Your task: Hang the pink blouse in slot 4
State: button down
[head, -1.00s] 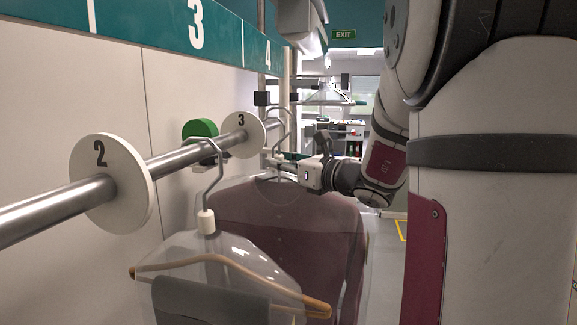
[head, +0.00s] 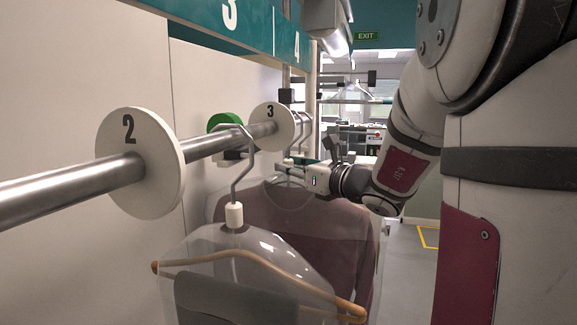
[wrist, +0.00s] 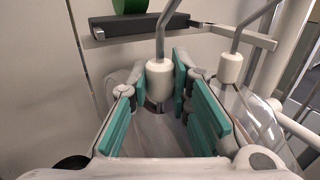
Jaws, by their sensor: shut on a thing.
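The blouse (head: 325,228), a dull mauve-pink garment in a clear cover, hangs beyond the near hanger in the head view. My gripper (head: 288,168) is at the top of it, just below and right of disc 3 (head: 272,127). In the wrist view, my green-padded gripper (wrist: 162,112) is shut around the white neck (wrist: 160,80) of the blouse's hanger. The hook runs up out of the wrist view, so I cannot tell whether it rests on the rail (head: 215,142). The slot 4 sign (head: 297,50) is farther along the header.
A grey garment (head: 225,298) on a wooden hanger (head: 265,262) hangs in a clear cover between disc 2 (head: 140,163) and disc 3, near the green knob (head: 224,121). A second hanger neck (wrist: 230,67) is close right of my fingers. Open floor (head: 412,265) lies to the right.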

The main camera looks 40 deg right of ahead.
jog(key=c, duration=1.4)
grip_release()
jog(key=s+d, duration=0.2)
jog(key=s, duration=1)
